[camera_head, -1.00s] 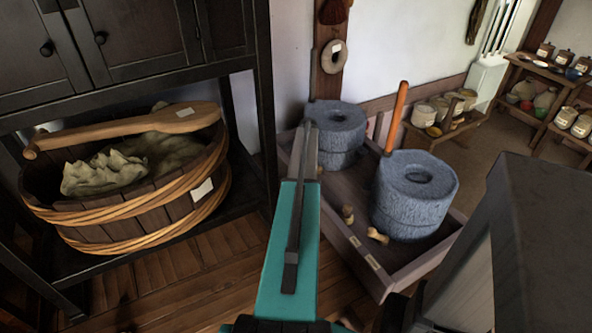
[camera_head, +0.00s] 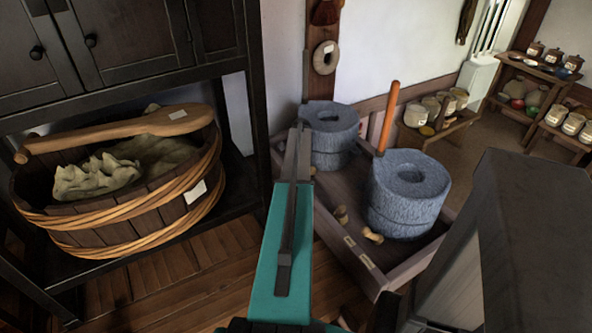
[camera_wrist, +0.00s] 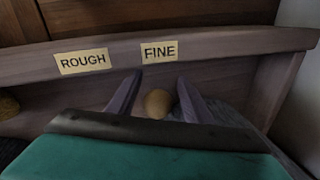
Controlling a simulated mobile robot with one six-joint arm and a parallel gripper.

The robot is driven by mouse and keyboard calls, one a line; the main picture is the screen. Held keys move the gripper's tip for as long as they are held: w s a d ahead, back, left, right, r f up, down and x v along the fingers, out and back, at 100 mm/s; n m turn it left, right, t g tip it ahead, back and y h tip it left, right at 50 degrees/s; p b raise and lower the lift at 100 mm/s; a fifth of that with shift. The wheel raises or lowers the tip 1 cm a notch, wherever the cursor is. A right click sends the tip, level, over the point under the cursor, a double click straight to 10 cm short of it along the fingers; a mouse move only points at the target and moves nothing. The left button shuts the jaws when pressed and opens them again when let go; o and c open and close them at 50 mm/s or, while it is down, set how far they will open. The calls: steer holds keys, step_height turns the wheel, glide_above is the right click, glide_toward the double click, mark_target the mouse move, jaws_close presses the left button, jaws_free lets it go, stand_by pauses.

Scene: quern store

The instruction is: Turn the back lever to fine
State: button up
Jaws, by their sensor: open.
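The back quern (camera_head: 333,132) is a grey stone mill at the far end of a wooden tray (camera_head: 385,283). In the wrist view a round, light wooden knob (camera_wrist: 158,104), apparently the back lever's end, lies between my gripper's fingers. It is just below the FINE label (camera_wrist: 159,52) on the tray's rim. The ROUGH label (camera_wrist: 83,62) is to its left. My gripper (camera_wrist: 158,80) is open, one finger on each side of the knob, with no clear contact visible.
The front quern (camera_head: 407,195) with an upright orange handle (camera_head: 389,118) stands nearer in the tray. A small wooden lever knob (camera_head: 373,235) is by its base. A wooden tub (camera_head: 115,215) on a dark stand is at left. Shelves with jars (camera_head: 540,90) are at back right.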

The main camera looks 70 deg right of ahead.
steer(key=r, duration=0.4)
steer(key=s+a+r, duration=0.1)
steer(key=r, duration=0.4)
steer(key=a+r, duration=0.1)
steer(key=r, duration=0.3)
steer(key=shift+s+r+b, duration=0.25)
steer(key=shift+s+b, duration=0.1)
steer(key=shift+a, duration=0.1)
